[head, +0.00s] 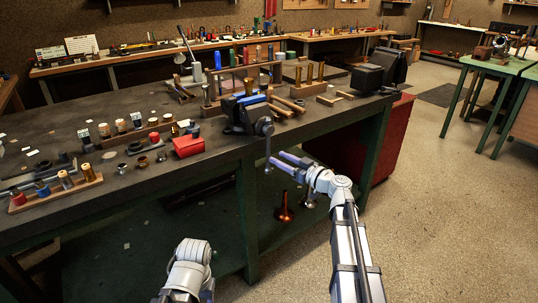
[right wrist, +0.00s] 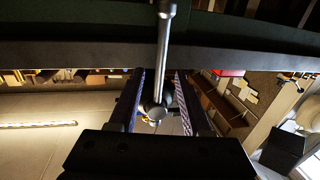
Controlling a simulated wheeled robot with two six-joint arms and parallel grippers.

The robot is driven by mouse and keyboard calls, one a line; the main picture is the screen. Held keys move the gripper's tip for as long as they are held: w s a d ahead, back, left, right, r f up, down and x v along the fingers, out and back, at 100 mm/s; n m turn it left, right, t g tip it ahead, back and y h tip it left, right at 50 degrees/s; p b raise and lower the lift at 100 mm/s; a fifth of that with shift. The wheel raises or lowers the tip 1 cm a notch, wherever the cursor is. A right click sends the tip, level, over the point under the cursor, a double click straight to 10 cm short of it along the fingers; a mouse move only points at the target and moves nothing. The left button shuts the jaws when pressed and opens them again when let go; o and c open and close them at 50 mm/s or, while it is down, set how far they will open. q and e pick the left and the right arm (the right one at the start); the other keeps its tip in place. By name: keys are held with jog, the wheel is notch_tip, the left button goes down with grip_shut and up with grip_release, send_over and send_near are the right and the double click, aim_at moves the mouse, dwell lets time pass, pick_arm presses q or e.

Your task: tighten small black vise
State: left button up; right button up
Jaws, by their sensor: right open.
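The small black vise (head: 236,117) is mounted at the front edge of the dark workbench, with blue on its top. Its screw end faces the front, and a handle bar (head: 268,148) hangs down from it. My right gripper (head: 277,160) is open close to the lower part of this bar. In the right wrist view the bar (right wrist: 164,45) comes down from the top, and its round end knob (right wrist: 155,106) appears between the two open fingers (right wrist: 156,100). I cannot tell whether they touch. My left arm shows at the bottom, but its gripper is not visible.
A larger black vise (head: 370,79) stands at the bench's right end. A red box (head: 188,146) and wooden racks of small parts lie on the bench. The floor at right is clear.

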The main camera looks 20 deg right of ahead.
aim_at(268, 167)
jog(key=x, duration=0.6)
grip_shut()
dwell(0.4)
dwell(1.0)
